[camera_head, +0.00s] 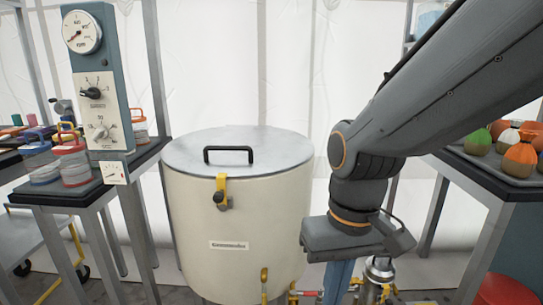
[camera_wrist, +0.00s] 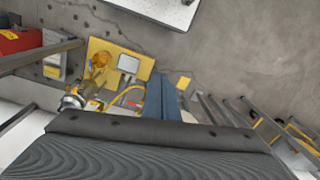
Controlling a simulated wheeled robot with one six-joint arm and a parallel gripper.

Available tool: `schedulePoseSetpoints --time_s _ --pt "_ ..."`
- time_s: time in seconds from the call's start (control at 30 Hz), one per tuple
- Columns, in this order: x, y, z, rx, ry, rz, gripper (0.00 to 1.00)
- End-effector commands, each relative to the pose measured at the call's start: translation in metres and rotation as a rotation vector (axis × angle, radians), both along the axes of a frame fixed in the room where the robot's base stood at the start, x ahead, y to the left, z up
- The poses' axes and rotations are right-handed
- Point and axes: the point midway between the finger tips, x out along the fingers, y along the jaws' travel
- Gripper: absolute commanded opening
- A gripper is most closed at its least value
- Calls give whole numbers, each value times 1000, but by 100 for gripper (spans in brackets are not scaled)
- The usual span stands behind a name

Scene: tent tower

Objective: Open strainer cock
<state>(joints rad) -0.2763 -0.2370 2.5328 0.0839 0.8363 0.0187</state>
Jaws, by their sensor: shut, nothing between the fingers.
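My gripper (camera_head: 338,282) points down to the right of the large cream vessel; its blue fingers are shut and empty. The fingers also show in the wrist view (camera_wrist: 162,97). A small metal canister (camera_head: 380,268), perhaps the strainer, stands low behind and right of the gripper, partly hidden by it. A red-handled valve (camera_head: 307,293) sits on the pipe between vessel and canister, left of the fingers. A yellow handle (camera_head: 385,292) shows beside the canister. I cannot tell which handle is the strainer cock. The canister's metal top shows in the wrist view (camera_wrist: 73,101), left of the fingers, apart from them.
The cream vessel (camera_head: 190,225) has a grey lid with a black handle and a yellow tap (camera_head: 264,280) low in front. A panel with gauge and knobs (camera_head: 98,80) stands left. Shelves with jars flank both sides. A yellow hose (camera_wrist: 125,94) runs below.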

Motion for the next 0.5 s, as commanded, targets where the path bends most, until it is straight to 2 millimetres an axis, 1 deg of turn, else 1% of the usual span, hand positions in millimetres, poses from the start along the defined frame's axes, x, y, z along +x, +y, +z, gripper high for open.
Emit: schedulePoseSetpoints --time_s 0.03,0.13,0.5 --pt "-7 2 2 -1 -6 26 0" --pt "-18 2 6 -6 -11 67 0" --pt "-13 -16 31 -20 -6 -3 0"
